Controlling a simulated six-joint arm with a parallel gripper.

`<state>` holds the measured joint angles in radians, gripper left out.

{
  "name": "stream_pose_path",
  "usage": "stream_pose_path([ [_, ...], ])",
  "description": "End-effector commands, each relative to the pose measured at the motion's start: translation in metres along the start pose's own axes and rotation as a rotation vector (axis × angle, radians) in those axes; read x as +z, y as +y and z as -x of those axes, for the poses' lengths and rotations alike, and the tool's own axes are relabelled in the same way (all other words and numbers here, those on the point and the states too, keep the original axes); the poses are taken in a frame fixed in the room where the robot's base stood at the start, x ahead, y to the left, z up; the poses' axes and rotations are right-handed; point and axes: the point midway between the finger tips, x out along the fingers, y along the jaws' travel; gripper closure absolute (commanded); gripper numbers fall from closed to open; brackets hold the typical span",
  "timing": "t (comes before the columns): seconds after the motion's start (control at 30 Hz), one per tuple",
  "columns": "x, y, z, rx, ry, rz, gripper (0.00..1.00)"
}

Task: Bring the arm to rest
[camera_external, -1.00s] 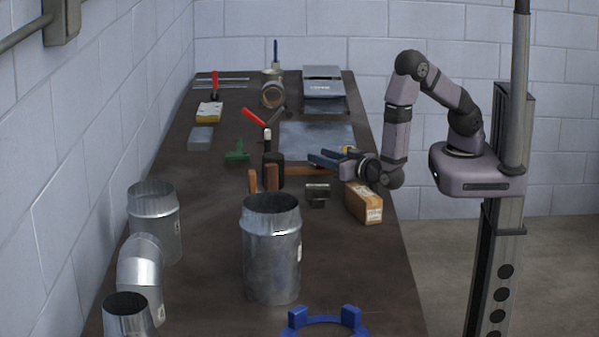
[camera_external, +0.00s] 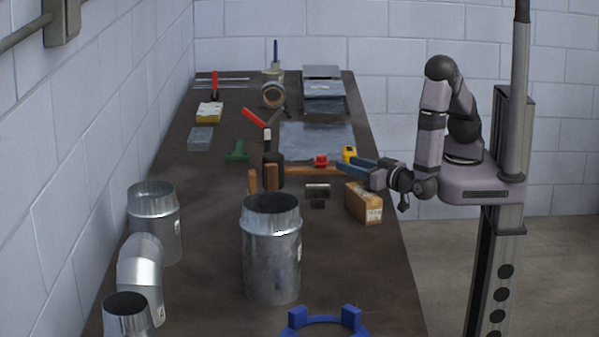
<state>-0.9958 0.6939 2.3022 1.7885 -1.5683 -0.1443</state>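My gripper (camera_external: 346,164) is over the right part of the workbench (camera_external: 340,270), pointing left. Its two blue-grey fingers look apart, with nothing seen between them. The fingertips are just in front of a yellow tape measure (camera_external: 349,153) in the picture; whether they touch it cannot be told. My arm is folded back near its column at the right.
A cardboard box (camera_external: 364,203) lies below the gripper. A mallet (camera_external: 308,170), a red object (camera_external: 320,160) and a metal sheet (camera_external: 318,140) are to its left. A large duct (camera_external: 272,258) and a blue ring (camera_external: 326,324) stand nearer the camera.

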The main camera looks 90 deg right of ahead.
Motion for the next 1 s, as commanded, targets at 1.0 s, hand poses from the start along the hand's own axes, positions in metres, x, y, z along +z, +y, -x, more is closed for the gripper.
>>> stream_pose_path([
  [1.0,-0.007,-0.102,-0.036,-0.42,-0.553,-0.163,0.65],
])
